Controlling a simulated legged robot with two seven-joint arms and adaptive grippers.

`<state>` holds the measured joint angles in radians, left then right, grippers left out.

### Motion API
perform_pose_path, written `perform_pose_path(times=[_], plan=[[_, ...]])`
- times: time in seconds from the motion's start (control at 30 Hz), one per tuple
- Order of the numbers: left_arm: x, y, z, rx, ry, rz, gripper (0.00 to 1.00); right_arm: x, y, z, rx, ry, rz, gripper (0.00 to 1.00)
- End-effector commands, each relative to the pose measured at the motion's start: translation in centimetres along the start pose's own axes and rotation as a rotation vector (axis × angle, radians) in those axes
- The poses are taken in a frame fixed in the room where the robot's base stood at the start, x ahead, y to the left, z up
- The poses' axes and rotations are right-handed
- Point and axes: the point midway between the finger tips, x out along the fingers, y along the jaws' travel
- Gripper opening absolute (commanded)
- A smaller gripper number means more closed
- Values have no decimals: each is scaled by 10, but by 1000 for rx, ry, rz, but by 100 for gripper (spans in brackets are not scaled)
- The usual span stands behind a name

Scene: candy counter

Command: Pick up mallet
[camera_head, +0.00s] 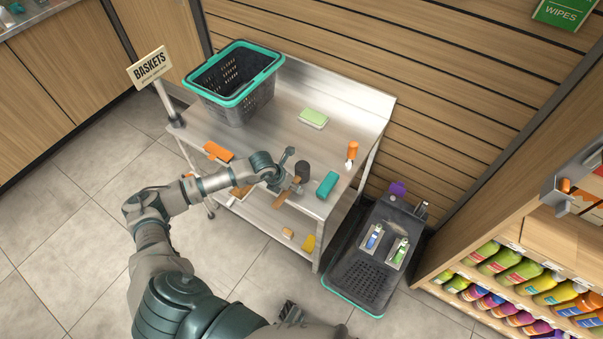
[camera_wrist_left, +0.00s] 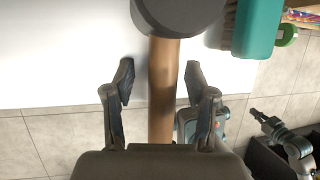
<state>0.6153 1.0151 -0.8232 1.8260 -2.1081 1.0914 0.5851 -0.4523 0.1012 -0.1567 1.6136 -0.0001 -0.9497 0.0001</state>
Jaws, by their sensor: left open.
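The mallet has a dark grey head (camera_head: 303,170) and a wooden handle (camera_head: 288,193). It lies near the front edge of the metal cart's top, with its handle towards me. In the left wrist view the head (camera_wrist_left: 178,12) is at the top and the handle (camera_wrist_left: 163,85) runs down the middle. My left gripper (camera_head: 287,170) is open at the handle. In the wrist view its two fingers (camera_wrist_left: 160,82) stand on either side of the handle with a visible gap to each. The lower handle is hidden behind my gripper body.
A teal brush (camera_head: 327,185) lies just right of the mallet, an orange one (camera_head: 218,152) to the left. A teal-rimmed basket (camera_head: 240,103), green sponge (camera_head: 313,118) and orange bottle (camera_head: 352,152) stand farther back.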

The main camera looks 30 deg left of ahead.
Motion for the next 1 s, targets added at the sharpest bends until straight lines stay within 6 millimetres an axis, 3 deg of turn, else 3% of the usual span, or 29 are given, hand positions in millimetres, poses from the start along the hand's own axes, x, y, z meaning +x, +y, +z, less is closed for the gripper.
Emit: perform_pose_path(times=[0.07, 0.1, 0.3, 0.67, 1.0], plan=[[0, 0, 0, 0, 1, 0, 56, 0, 0, 0, 0, 1, 0, 0], [0, 0, 0, 0, 1, 0, 51, 0, 0, -1, 0, 1, 0, 0], [0, 0, 0, 0, 1, 0, 1, -1, 0, -3, 0, 5, 0, 0], [-2, 0, 1, 0, -1, 1, 0, -4, 0, -6, 0, 11, 1, 0], [-34, -7, 15, 1, -4, 1, 0, -3, 1, -4, -1, 10, 1, 0]])
